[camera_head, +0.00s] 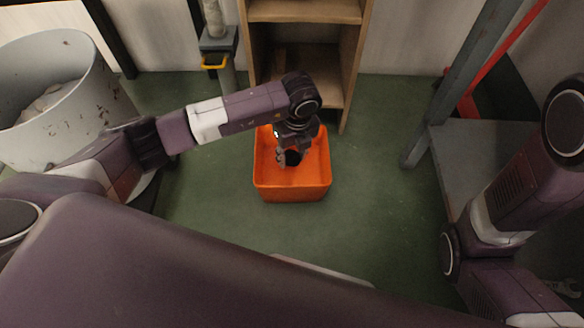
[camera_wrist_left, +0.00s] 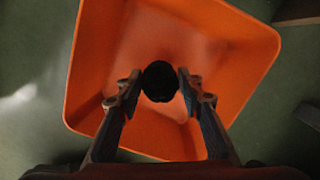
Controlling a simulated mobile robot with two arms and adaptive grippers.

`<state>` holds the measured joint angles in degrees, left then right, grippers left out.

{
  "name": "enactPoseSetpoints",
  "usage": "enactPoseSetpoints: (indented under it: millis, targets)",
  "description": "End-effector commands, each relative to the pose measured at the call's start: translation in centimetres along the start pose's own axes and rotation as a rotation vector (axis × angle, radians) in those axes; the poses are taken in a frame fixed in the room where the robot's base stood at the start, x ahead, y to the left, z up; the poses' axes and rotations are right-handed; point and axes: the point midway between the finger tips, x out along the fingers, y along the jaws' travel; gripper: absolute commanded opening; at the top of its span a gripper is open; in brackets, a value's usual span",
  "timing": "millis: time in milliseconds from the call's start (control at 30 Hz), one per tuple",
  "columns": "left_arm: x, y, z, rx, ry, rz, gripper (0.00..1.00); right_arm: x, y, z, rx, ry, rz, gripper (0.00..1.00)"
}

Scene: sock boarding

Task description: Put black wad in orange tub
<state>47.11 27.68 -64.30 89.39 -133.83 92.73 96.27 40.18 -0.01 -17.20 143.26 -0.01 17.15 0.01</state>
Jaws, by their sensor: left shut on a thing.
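The orange tub (camera_head: 291,188) stands on the green floor in the middle of the head view. It also fills much of the left wrist view (camera_wrist_left: 225,60). My left gripper (camera_head: 287,153) hangs over the tub's opening, pointing down. It is shut on the black wad (camera_wrist_left: 159,82), a small dark round lump between the fingertips. In the wrist view the wad shows against the tub's inside, within the rim. How far it is above the tub floor I cannot tell. My right arm is at the right of the head view, its gripper not clearly visible.
A wooden shelf (camera_head: 345,85) stands behind the tub. A large pale bin (camera_head: 65,110) is at the left. A grey metal stand (camera_head: 440,150) is at the right. The green floor (camera_head: 375,190) around the tub is mostly clear.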

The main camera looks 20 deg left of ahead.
Motion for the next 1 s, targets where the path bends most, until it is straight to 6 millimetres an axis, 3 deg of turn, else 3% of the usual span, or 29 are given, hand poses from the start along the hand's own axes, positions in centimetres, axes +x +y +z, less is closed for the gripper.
enactPoseSetpoints:
  millis: [333,767,800,900,1000]
  targets:
    - [4.2,0.0,-0.5,0.0,0.0,0.001,0.18,-2.8,-0.6,-1.0,0.0,0.001,-0.001,0.26]
    - [4.7,0.0,-0.6,0.0,0.0,0.0,0.18,-2.9,-0.6,-1.0,0.0,-0.001,-0.001,0.26]
    - [4.5,0.0,-0.5,0.0,0.0,0.0,0.39,-2.8,-0.6,-1.0,0.0,-0.001,-0.001,0.26]
    - [4.5,0.0,-0.6,0.0,0.0,0.0,0.5,-2.8,-0.6,-1.0,0.0,-0.001,-0.001,0.26]
    - [4.5,0.0,-0.6,0.0,0.0,0.0,0.52,-2.8,-0.6,-1.0,0.0,0.0,-0.001,0.26]
